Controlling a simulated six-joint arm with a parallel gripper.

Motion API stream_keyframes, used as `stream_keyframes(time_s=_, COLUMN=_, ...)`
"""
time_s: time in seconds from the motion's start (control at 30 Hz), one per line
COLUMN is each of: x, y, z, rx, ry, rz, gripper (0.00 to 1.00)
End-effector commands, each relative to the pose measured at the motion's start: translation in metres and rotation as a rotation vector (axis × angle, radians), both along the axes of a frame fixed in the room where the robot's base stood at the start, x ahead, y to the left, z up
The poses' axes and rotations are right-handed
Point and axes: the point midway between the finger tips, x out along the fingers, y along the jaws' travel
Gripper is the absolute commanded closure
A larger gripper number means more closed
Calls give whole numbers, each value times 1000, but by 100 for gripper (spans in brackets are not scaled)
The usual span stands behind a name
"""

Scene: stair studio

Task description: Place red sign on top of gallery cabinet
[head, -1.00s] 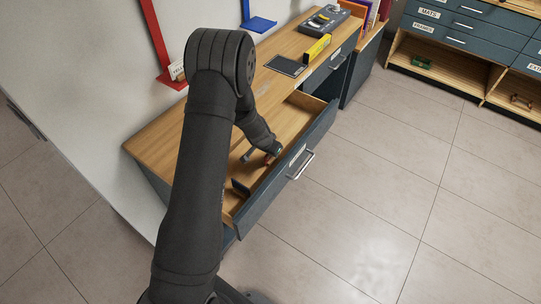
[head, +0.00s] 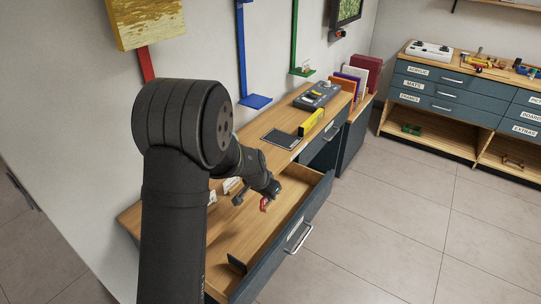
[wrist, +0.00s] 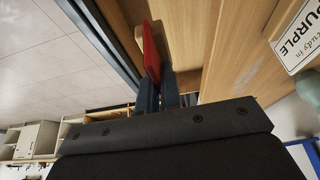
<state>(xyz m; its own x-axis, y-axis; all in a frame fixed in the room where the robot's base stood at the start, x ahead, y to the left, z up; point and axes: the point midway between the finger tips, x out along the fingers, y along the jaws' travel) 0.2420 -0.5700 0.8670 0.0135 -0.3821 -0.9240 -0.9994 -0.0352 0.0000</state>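The red sign (wrist: 151,50) is a thin red plate between the two fingers of my gripper (wrist: 157,92) in the wrist view. In the head view the red sign (head: 264,204) shows as a small red piece at the tip of my gripper (head: 268,194), over the open drawer (head: 296,208). The fingers are closed on it. The wooden-topped cabinet (head: 150,214) with this drawer stands along the wall. I cannot read which cabinet is the gallery one. My arm hides part of the top.
A white PURPLE card (wrist: 298,35) is close by in the wrist view. A dark piece (head: 237,262) lies in the drawer. A black panel (head: 282,139), yellow box (head: 311,122) and grey case (head: 317,95) occupy the far top. A labelled cabinet (head: 440,90) stands farther right.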

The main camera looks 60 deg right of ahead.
Motion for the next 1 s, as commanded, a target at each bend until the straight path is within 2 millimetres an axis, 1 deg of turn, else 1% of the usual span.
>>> stream_keyframes(time_s=0.03, x=1, y=-1, z=23, rx=-8, ry=-4, rz=-2, gripper=100)
stream_keyframes(time_s=0.1, x=1, y=-1, z=47, rx=-7, ry=-4, rz=-1, gripper=100)
stream_keyframes(time_s=0.2, x=0, y=-1, z=77, rx=-7, ry=-2, rz=0, gripper=100)
stream_keyframes(time_s=0.4, x=0, y=-1, z=124, rx=-4, ry=-1, rz=0, gripper=100)
stream_keyframes(time_s=0.57, x=0, y=0, z=153, rx=-3, ry=-1, rz=-1, gripper=100)
stream_keyframes(time_s=0.6, x=3, y=2, z=157, rx=-1, ry=-2, rz=9, gripper=100)
stream_keyframes(time_s=0.67, x=12, y=10, z=154, rx=4, ry=1, rz=52, gripper=100)
stream_keyframes(time_s=0.87, x=46, y=39, z=154, rx=10, ry=-1, rz=203, gripper=100)
stream_keyframes(time_s=0.97, x=66, y=59, z=154, rx=14, ry=0, rz=305, gripper=100)
stream_keyframes(time_s=1.0, x=75, y=69, z=154, rx=14, ry=1, rz=352, gripper=100)
